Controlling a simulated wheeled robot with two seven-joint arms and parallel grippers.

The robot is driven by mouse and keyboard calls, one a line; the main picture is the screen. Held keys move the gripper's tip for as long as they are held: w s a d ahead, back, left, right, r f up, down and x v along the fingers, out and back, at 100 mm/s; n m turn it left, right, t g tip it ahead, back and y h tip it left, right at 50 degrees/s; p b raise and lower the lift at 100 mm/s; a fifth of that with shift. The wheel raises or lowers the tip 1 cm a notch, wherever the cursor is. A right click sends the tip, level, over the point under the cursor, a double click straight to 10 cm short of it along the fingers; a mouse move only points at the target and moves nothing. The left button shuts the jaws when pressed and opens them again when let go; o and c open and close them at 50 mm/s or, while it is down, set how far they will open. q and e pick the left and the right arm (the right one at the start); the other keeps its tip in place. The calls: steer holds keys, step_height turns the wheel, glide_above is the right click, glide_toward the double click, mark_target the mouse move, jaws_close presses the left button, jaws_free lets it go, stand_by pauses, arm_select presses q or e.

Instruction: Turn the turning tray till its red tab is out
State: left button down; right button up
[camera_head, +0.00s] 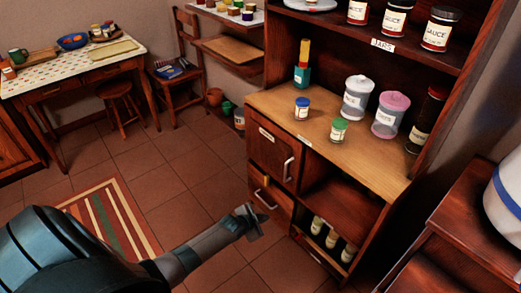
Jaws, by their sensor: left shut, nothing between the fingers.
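My left gripper (257,217) is shut and empty. It hangs in front of the lower part of the dark wood cabinet (340,190), over the tiled floor, and appears apart from the cabinet. I cannot pick out the turning tray for certain. A pale round plate or tray (308,5) is cut off by the top edge, on the upper shelf. Several small jars (331,239) stand in the low open compartment; what they stand on is hard to make out. No red tab shows. My right gripper is not in view.
The light wood counter (285,102) holds lidded canisters (357,98), small jars (340,131) and a dark bottle (428,118). A door with a pale handle (288,170) is below. Clear floor lies left, with a striped rug (112,215).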

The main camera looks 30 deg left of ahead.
arm_select(q)
steer(key=s+d+f+n, duration=0.1)
steer(key=s+d+f, duration=0.4)
steer(key=s, duration=0.5)
steer(key=s+d+f+n+g+h, duration=0.1)
steer(key=s+d+f+n, duration=0.1)
steer(key=s+d+f, duration=0.3)
steer(key=s+d+f+n, duration=0.2)
steer(key=s+d+f, duration=0.4)
steer(key=s+d, duration=0.5)
steer(key=s, duration=0.6)
steer(key=shift+d+g, duration=0.15)
steer(key=shift+g, duration=0.25)
steer(key=c, duration=2.4)
jaws_free()
steer(key=shift+s, duration=0.1)
steer(key=shift+c, duration=0.2)
